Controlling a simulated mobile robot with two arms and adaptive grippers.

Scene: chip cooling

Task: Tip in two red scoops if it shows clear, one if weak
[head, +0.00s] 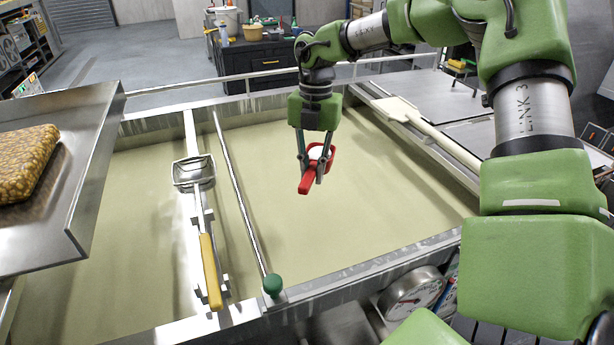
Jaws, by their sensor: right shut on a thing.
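My right gripper (314,172) is shut on a red scoop (308,183) with something white in its bowl. The scoop is held above the pale yellow-green liquid (390,200) in the right part of a steel vat, its handle pointing down and toward me. It looks clear of the liquid, but the exact height is hard to tell. A square metal dipper (194,171) with a yellow handle (210,270) lies along the vat's divider. My left gripper is out of view.
A thin rod with a green knob (273,285) crosses the vat beside the dipper. A pale paddle (428,132) lies on the right rim. A steel tray (75,215) with a brownish bag juts over the left side. A dial (411,292) is on the vat's near side.

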